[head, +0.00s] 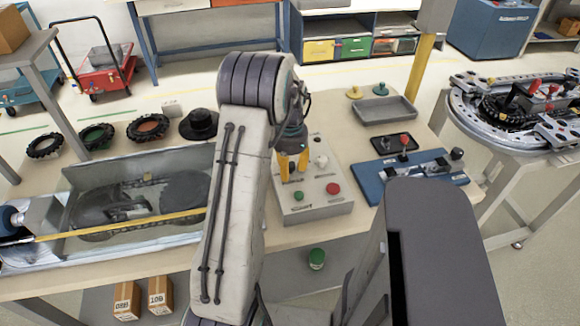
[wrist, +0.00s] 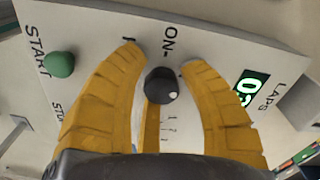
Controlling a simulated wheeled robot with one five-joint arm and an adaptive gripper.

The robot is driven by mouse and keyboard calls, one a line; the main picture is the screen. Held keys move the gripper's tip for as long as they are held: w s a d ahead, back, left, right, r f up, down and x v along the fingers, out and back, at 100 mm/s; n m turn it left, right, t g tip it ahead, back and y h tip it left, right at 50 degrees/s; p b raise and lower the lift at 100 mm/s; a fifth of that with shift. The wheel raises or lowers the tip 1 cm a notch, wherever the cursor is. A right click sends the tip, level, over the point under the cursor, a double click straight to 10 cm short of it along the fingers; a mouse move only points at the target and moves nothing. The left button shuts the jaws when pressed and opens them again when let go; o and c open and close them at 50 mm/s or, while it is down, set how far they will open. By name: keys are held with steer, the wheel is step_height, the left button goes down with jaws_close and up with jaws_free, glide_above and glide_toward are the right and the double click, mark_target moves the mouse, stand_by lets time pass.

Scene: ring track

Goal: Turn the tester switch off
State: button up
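The tester (head: 318,205) is a light grey box on the table, with a red button and a green button on top. In the wrist view its panel (wrist: 215,45) carries a black round knob (wrist: 161,86) below the letters "ON-". A white dot shows on the knob's lower right. My gripper (wrist: 163,60) has yellow fingers, which also show over the tester in the head view (head: 293,165). The fingers are apart, one on each side of the knob, with visible gaps. The knob's lower side and scale marks are partly hidden by the gripper.
A green button (wrist: 59,65) marked START is left of the fingers; a lit green LAPS display (wrist: 250,90) is right. A blue fixture (head: 420,172) and grey tray (head: 384,110) are right of the tester. A clear-walled trough (head: 140,160) is left.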

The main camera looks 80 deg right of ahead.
mark_target(290, 164)
steer(key=o, duration=0.3)
steer(key=shift+d, duration=0.1)
steer(key=shift+o, duration=0.2)
steer(key=shift+r, duration=0.1)
step_height(290, 164, up, 12)
stand_by(0.4)
stand_by(0.8)
